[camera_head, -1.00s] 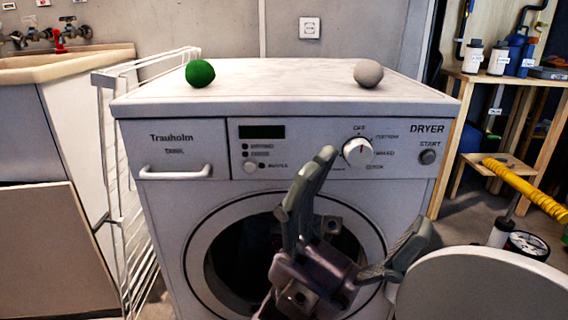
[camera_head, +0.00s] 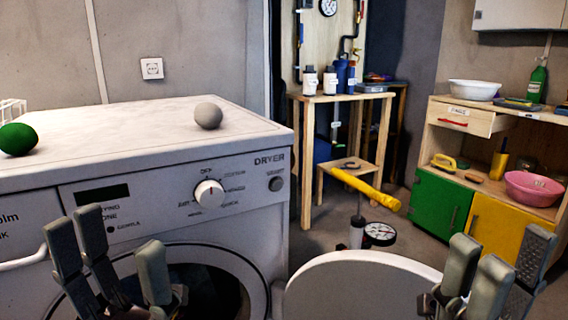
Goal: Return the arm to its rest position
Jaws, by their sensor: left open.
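My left gripper (camera_head: 118,243) is at the lower left, in front of the white dryer (camera_head: 150,165). Its grey fingers are apart, with nothing between them. My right gripper (camera_head: 510,252) is at the lower right. Its fingertips stand apart and I see nothing held. The dryer's round opening (camera_head: 215,290) is partly hidden behind my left gripper. A green ball (camera_head: 18,139) and a grey ball (camera_head: 208,115) rest on the dryer top.
A rounded white panel (camera_head: 360,285), seemingly the open dryer door, stands between my grippers. A wooden table (camera_head: 345,97) with bottles, a yellow-handled tool (camera_head: 365,188) and a cabinet (camera_head: 440,200) with a pink basin (camera_head: 533,188) are behind. Floor shows between them.

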